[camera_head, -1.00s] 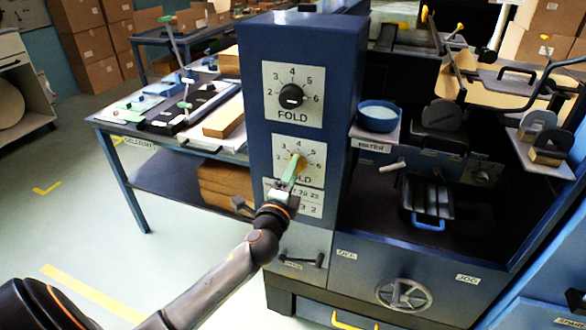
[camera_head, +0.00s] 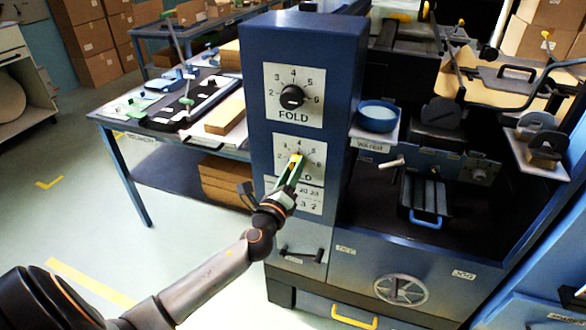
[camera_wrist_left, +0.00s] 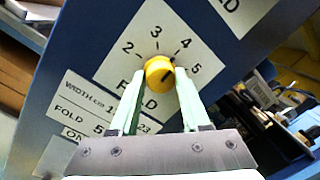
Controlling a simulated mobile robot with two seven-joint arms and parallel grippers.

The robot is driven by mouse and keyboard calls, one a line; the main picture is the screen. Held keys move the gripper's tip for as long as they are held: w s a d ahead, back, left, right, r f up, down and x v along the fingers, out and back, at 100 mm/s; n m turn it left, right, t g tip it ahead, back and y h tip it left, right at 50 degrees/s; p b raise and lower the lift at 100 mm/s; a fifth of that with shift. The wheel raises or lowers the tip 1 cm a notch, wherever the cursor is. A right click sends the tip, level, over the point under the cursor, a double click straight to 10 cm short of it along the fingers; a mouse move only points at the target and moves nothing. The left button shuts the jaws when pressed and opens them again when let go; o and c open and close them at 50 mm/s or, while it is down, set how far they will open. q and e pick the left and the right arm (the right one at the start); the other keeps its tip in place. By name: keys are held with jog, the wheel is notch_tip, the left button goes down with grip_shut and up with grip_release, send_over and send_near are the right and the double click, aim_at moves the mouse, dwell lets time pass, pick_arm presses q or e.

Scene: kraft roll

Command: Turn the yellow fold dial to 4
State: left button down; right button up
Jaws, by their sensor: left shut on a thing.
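The yellow fold dial (camera_head: 295,159) is on the lower plate (camera_head: 309,145) on the front of the blue column, mostly covered by my gripper in the head view. In the left wrist view the dial (camera_wrist_left: 157,69) shows as a round yellow knob with a dark pointer line slanting to the upper right, roughly to the 4–5 side; I cannot tell the exact number. The numbers 2 to 5 show around it. My left gripper (camera_head: 292,167), with pale green fingers, is shut on the dial, one finger on each side in the wrist view (camera_wrist_left: 160,76). My right gripper is not in view.
A black FOLD dial (camera_head: 291,97) is on the plate above. A lower label (camera_wrist_left: 93,118) reads FOLD 5. A drawer handle (camera_head: 302,254) is below my wrist. A water bowl (camera_head: 378,117) stands on a shelf right of the column. A delivery table (camera_head: 140,126) is at left.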

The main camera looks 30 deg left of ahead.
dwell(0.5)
pick_arm(q)
jog(key=shift+c, duration=1.9)
grip_release()
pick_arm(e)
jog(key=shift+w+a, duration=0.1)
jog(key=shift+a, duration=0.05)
pick_arm(q)
jog(key=shift+s, duration=0.1)
jog(key=b+v, duration=0.2)
jog(key=v, duration=1)
jog(key=shift+s, duration=0.15)
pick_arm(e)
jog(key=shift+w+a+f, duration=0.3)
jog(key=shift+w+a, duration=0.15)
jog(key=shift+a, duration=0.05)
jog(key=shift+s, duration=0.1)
